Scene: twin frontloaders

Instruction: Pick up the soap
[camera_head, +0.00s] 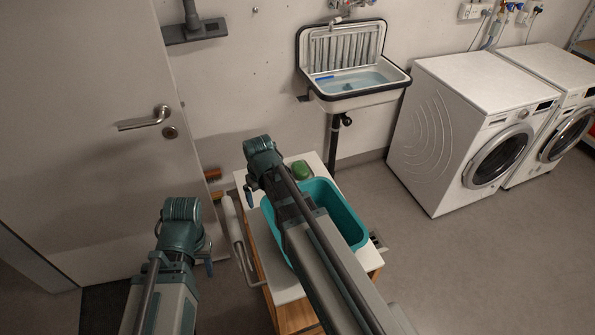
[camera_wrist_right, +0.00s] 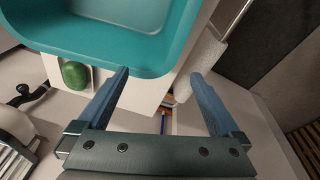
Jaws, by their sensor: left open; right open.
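The soap is a green rounded block (camera_head: 301,169) on the white top of a small cabinet (camera_head: 313,159), beside the teal tub's back end. In the right wrist view the soap (camera_wrist_right: 75,74) lies left of the fingers, below the tub's rim. My right gripper (camera_wrist_right: 160,74) is open and empty, with the soap outside its jaws. In the head view only a blue finger (camera_head: 250,197) of it shows near the cabinet's left edge. My left gripper (camera_head: 209,268) is open, left of the cabinet, and mostly hidden by its own wrist.
The teal tub (camera_head: 345,212) takes up much of the cabinet top. A white roll (camera_wrist_right: 201,62) hangs at the cabinet's side. A sink (camera_head: 357,88) is on the wall behind. Two washing machines (camera_head: 440,130) stand at the right, with clear floor before them.

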